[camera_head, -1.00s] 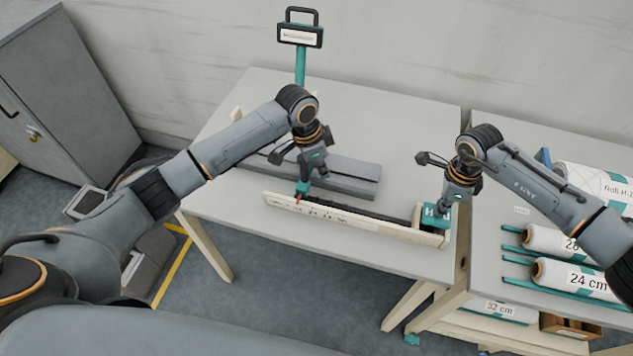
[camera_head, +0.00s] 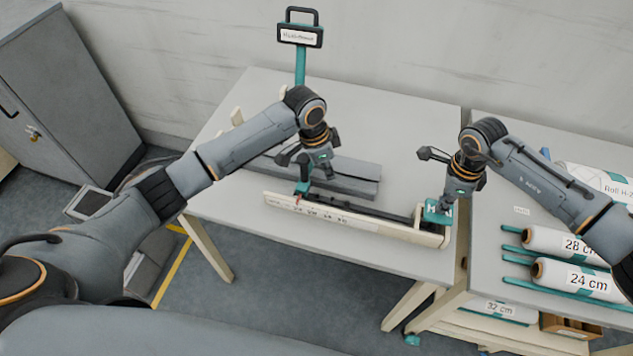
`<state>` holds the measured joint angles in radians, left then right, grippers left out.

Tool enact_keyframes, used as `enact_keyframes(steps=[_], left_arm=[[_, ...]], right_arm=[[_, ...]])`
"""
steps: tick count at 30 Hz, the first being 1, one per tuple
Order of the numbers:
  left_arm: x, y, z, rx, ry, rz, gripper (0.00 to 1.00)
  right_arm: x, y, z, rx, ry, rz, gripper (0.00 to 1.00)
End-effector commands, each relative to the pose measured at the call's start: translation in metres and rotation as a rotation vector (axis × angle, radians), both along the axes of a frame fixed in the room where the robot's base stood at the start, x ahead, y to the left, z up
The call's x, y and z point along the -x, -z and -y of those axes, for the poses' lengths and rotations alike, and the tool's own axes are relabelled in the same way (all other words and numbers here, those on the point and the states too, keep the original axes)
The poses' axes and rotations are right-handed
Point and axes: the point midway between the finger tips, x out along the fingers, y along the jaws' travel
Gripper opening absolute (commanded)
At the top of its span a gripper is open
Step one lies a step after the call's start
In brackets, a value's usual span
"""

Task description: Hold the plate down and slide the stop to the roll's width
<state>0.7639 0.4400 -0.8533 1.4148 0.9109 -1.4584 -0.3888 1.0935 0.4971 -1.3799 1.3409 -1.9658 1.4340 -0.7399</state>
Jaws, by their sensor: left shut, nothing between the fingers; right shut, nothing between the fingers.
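A pale wooden rail with a printed scale (camera_head: 335,217) lies along the front of the left table. A teal stop (camera_head: 303,187) with a red pointer stands near its left end. My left gripper (camera_head: 309,172) is shut and empty, right above the stop; I cannot tell whether it touches. A teal plate with white letters (camera_head: 434,213) sits at the rail's right end. My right gripper (camera_head: 447,198) is shut and empty, at the plate's upper right edge; contact is unclear, and it hides part of the plate. White rolls, marked 28 cm (camera_head: 556,243) and 24 cm (camera_head: 575,279), lie on the right table.
A grey slab (camera_head: 350,178) lies behind the rail. A teal post with a sign (camera_head: 300,38) stands at the back. A larger roll (camera_head: 596,183) lies at the right table's back. A 32 cm roll (camera_head: 497,310) is below. The left table's (camera_head: 400,120) back right is clear.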

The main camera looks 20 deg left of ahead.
Motion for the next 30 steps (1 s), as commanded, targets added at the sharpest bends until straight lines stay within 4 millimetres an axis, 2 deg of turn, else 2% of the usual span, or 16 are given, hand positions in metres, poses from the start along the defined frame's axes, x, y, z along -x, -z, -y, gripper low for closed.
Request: enact_keyframes(steps=[30], left_arm=[[0.0,0.0,0.0,0.0,0.0,0.0,0.0]], right_arm=[[-0.001,-0.052,0.0,0.0,0.001,0.003,0.0]])
